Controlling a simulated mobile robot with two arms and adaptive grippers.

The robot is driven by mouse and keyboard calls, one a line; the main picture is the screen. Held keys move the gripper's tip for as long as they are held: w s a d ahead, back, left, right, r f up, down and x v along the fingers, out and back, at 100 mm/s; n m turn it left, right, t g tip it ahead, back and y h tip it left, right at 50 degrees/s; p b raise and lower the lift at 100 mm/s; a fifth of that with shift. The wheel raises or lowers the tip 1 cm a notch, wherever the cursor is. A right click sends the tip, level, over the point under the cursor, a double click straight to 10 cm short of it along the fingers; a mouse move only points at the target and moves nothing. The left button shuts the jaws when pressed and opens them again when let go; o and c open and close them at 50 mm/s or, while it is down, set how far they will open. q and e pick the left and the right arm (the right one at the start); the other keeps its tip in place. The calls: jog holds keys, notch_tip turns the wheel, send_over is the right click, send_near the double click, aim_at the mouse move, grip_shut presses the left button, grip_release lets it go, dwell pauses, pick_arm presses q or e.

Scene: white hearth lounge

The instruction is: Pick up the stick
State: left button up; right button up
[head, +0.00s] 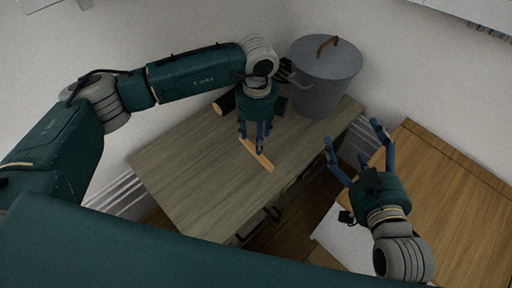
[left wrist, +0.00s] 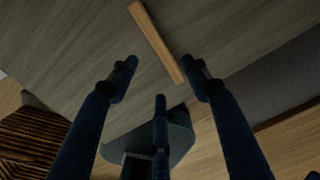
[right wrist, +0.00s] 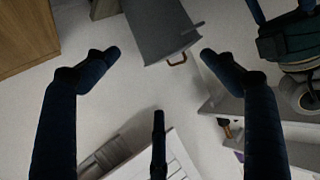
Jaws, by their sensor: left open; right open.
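The stick (head: 257,155) is a short, light wooden bar lying on the grey-brown wooden table (head: 185,172). My left gripper (head: 256,146) is just above it, fingers pointing down. In the left wrist view, the stick (left wrist: 156,40) lies beyond the open, empty fingers (left wrist: 160,75), its near end close to the right fingertip. I cannot tell whether that finger touches it. My right gripper (head: 354,138) is open and empty, raised away from the stick between the table and a brown wooden cabinet. In the right wrist view, nothing is between its fingers (right wrist: 160,55).
A grey lidded pot (head: 322,85) with a brown handle stands at the table's back right corner. A dark cylinder with a wooden end (head: 218,106) lies near the wall behind my left gripper. The brown wooden cabinet (head: 460,200) is at right. The table's front left is clear.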

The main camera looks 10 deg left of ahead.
aim_at(262, 159)
pick_arm(q)
notch_tip(262, 159, down, 4)
jog(key=shift+r+b, duration=0.15)
jog(key=shift+b, duration=0.2)
notch_tip(262, 159, down, 5)
jog(key=shift+d+r+b, duration=0.1)
jog(key=shift+b, duration=0.85)
pick_arm(e)
notch_tip(262, 159, up, 16)
jog(key=s+a+t+y, duration=0.1)
jog(key=t+y, duration=0.1)
jog(key=t, duration=0.5)
jog(key=shift+a+f+t+y, duration=0.15)
jog(key=shift+a+t+y, duration=0.2)
jog(key=shift+t+y, duration=0.05)
pick_arm(q)
jog(key=c, duration=1.2)
